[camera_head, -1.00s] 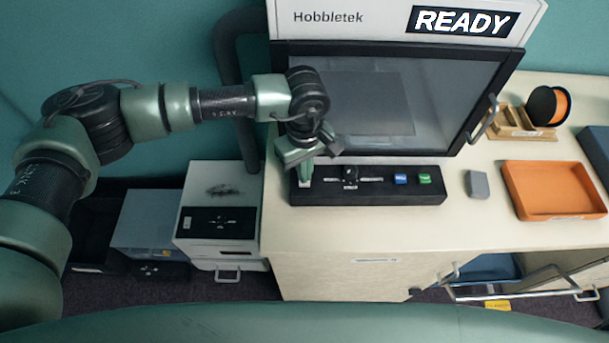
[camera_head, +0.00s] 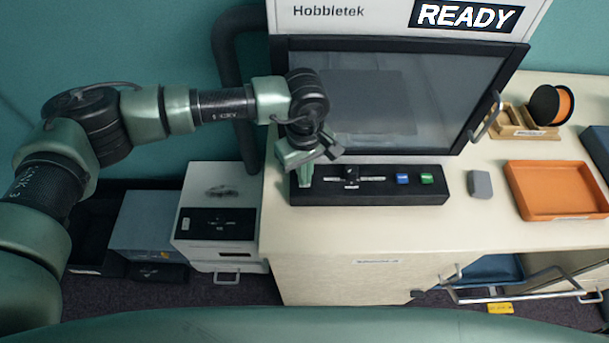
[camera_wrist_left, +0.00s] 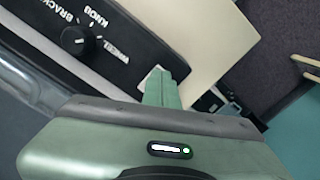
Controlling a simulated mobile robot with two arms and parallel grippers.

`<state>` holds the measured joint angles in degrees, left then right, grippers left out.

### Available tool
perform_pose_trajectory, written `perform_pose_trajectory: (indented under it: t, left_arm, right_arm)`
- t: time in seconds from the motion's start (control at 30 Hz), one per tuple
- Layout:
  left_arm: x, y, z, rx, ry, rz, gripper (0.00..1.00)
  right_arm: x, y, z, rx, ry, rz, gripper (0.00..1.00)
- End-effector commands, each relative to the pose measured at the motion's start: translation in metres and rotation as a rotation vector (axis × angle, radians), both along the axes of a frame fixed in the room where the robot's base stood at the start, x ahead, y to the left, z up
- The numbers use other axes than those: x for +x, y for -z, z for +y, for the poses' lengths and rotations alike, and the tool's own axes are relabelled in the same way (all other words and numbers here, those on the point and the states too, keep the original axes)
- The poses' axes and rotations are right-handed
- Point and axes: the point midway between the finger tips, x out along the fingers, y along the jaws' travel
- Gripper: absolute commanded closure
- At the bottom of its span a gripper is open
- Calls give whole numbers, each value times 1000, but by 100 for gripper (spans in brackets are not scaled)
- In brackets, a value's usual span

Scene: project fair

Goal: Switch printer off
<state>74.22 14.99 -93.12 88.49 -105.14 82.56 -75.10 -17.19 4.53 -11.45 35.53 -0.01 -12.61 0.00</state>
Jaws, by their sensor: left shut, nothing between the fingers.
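The printer (camera_head: 400,95) stands on a pale cabinet, with a "Hobbletek" label and a display (camera_head: 466,15) reading "READY". Its black control panel (camera_head: 400,197) carries a knob (camera_head: 351,173), a blue button (camera_head: 402,178) and a green button (camera_head: 427,178). My left gripper (camera_head: 305,182) is shut and empty, pointing down at the panel's left end. In the left wrist view, its fingertips (camera_wrist_left: 160,90) are at a small white part (camera_wrist_left: 152,76) on the panel, mostly hidden behind them. I cannot tell whether they touch it. My right gripper is not in view.
To the right on the cabinet top (camera_head: 400,232) are a grey block (camera_head: 480,184), an orange tray (camera_head: 555,190) and a spool (camera_head: 550,105) by a wooden holder. A smaller white machine (camera_head: 215,215) stands to the left. The cabinet top before the panel is clear.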

Motion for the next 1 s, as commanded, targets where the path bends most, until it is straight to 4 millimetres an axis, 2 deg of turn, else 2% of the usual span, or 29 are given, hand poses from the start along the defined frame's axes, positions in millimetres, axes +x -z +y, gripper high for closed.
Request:
perform_pose_trajectory:
  t: [0.5,1.0]
  left_arm:
    - [0,4,0,1,-1,0,100]
    - [0,-35,0,0,0,-1,100]
  right_arm:
    - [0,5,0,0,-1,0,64]
    - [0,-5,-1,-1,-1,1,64]
